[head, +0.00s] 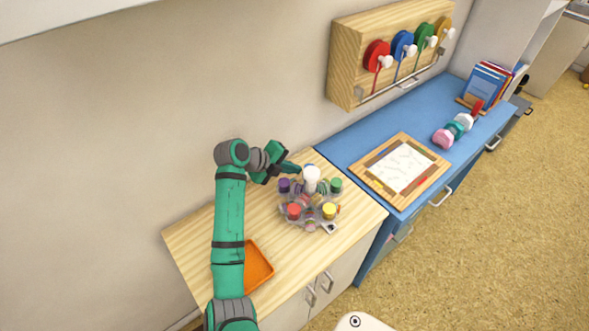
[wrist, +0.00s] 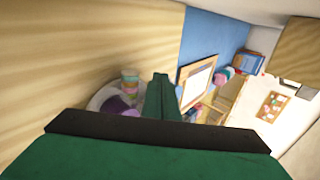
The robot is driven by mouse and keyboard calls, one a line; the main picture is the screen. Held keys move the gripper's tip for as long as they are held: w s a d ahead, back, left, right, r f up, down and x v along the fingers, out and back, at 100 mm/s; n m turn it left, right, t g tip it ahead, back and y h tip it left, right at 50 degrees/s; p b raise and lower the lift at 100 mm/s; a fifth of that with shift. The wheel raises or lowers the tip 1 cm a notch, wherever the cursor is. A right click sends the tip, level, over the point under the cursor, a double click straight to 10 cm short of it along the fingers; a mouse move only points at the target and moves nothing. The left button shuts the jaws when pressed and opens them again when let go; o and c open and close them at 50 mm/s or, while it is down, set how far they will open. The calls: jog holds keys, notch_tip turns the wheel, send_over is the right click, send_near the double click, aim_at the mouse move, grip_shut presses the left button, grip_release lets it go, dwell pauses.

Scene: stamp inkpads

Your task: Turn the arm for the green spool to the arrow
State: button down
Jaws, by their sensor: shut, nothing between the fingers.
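A carousel (head: 311,204) with a white centre knob (head: 311,178) stands on the wooden counter, ringed by small coloured spools. The green spool (head: 336,185) is at its back right. A purple spool (head: 284,185) is at the left, a red one (head: 293,211) at the front left and a yellow one (head: 330,210) at the front right. I cannot make out the arrow. My gripper (head: 297,168) is shut and empty, just behind and left of the white knob. In the wrist view its fingers (wrist: 162,97) are together, beside a purple spool (wrist: 116,104).
An orange tray (head: 258,266) lies near my arm on the wooden counter (head: 205,236). A framed board (head: 403,163) lies on the blue counter (head: 350,138) to the right. A wall rack (head: 346,70) holds larger reels, including a green one (head: 424,36).

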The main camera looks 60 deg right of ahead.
jog(key=v, duration=1)
jog(key=n+t+h, duration=0.3)
jog(key=n+t, duration=0.4)
jog(key=n, duration=0.1)
send_near(279, 194)
jog(key=f, duration=0.1)
jog(key=d+f, duration=0.1)
jog(key=shift+s+f, duration=0.25)
jog(key=shift+f, duration=0.15)
jog(key=d, duration=0.1)
jog(key=w+d, duration=0.1)
jog(key=d, duration=0.1)
jog(key=shift+w+d, duration=0.15)
jog(key=shift+d, duration=0.25)
jog(key=shift+d, duration=0.15)
jog(key=shift+w+m+g, duration=0.3)
jog(key=shift+w, duration=0.05)
